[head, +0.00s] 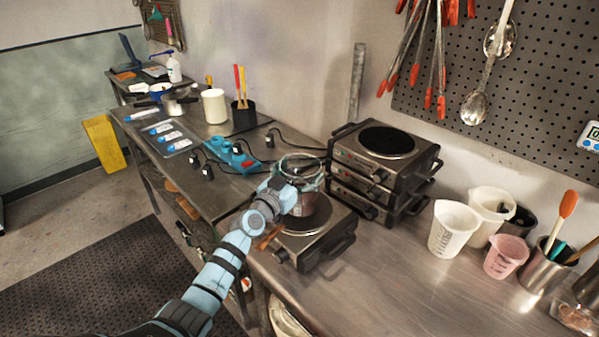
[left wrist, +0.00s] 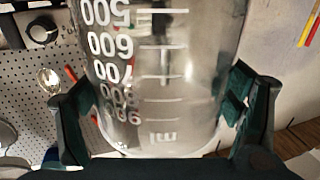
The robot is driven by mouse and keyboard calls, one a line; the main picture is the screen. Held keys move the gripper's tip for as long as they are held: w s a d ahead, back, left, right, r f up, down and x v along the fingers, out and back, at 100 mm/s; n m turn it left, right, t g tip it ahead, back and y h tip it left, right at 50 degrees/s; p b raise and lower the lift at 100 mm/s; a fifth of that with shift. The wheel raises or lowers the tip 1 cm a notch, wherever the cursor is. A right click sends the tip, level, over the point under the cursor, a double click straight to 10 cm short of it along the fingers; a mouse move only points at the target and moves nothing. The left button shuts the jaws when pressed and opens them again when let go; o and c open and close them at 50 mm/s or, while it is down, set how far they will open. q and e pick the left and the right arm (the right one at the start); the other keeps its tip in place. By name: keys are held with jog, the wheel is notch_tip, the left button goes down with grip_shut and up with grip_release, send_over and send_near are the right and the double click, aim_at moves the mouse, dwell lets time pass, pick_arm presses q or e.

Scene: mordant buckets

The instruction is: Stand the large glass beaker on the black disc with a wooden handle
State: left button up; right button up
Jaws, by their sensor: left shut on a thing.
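The large glass beaker (head: 311,204) is clear, with white volume marks. It is upright over the front hotplate in the head view, and it fills the middle of the left wrist view (left wrist: 165,75). My left gripper (head: 297,186) is shut on its side; its dark fingers flank the glass in the left wrist view (left wrist: 162,105). The black disc (head: 296,225) lies on the front hotplate, partly hidden by the beaker and my arm. Its wooden handle (head: 268,238) points toward the front left. I cannot tell whether the beaker's base touches the disc. My right gripper is not in view.
Stacked hotplates (head: 385,160) stand behind and right of the beaker. A white jug (head: 453,230) and a pink measuring cup (head: 505,257) stand farther right. A blue rack (head: 233,155) lies to the left. The counter's right front (head: 420,290) is clear.

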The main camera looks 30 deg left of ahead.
pick_arm(q)
jog(key=shift+f+b, duration=0.1)
jog(key=shift+b, duration=0.25)
dwell(0.3)
jog(key=o, duration=1.8)
jog(key=shift+s, duration=0.1)
jog(key=shift+f, duration=0.1)
jog(key=shift+s, duration=0.1)
jog(key=s, duration=1.2)
jog(key=shift+a, duration=0.4)
jog(key=shift+w, duration=0.1)
